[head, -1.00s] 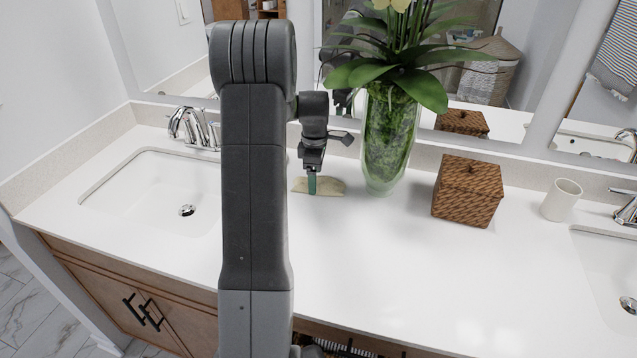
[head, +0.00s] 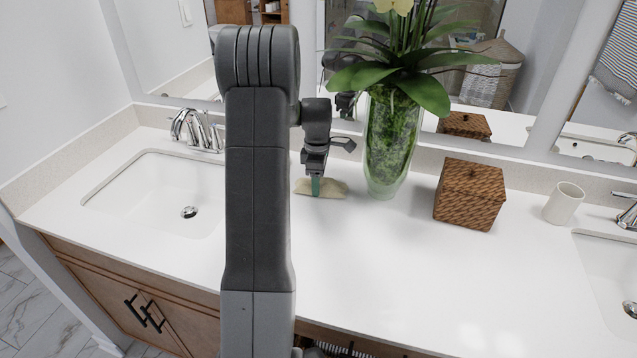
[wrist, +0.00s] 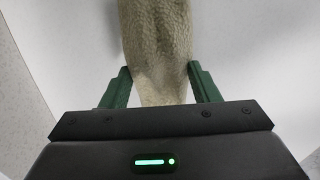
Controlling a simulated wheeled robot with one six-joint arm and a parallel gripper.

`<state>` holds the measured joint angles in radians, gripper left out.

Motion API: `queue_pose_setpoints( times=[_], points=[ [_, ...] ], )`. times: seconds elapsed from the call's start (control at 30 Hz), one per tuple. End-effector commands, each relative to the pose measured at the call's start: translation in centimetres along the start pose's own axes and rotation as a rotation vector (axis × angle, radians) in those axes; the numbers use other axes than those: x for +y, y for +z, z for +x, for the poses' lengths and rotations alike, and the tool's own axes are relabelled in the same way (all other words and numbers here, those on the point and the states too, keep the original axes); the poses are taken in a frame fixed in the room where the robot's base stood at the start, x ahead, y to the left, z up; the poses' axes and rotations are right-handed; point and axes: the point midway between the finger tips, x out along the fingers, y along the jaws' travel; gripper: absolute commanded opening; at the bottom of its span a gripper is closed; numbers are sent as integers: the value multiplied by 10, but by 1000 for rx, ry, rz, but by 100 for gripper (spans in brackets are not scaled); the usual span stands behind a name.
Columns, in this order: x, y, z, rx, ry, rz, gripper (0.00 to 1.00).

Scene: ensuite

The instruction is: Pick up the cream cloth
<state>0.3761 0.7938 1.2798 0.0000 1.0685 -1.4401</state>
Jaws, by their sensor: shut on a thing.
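The cream cloth (head: 331,188) lies on the white counter between the left sink and the glass vase, bunched up around my fingertip. My gripper (head: 316,187) points down at it from above. In the wrist view the cloth (wrist: 157,45) runs between the two green fingers of my gripper (wrist: 163,88) and is pinched there, narrowing toward the palm. Part of the cloth is hidden behind my finger in the head view. I cannot tell whether any of it is clear of the counter.
A tall glass vase (head: 390,140) with green leaves stands just right of the cloth. A brown woven box (head: 469,194) and a white cup (head: 563,203) are farther right. The left sink (head: 160,195) is at the left. The counter's front middle (head: 380,270) is clear.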

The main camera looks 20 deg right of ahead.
Motion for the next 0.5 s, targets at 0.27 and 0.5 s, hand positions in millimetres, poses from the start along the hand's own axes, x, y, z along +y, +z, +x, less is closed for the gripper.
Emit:
queue_pose_setpoints(
  times=[0.27,0.5],
  points=[
    [1,0,-39,1,5,0,34],
    [1,0,-97,1,6,0,34]
  ],
)
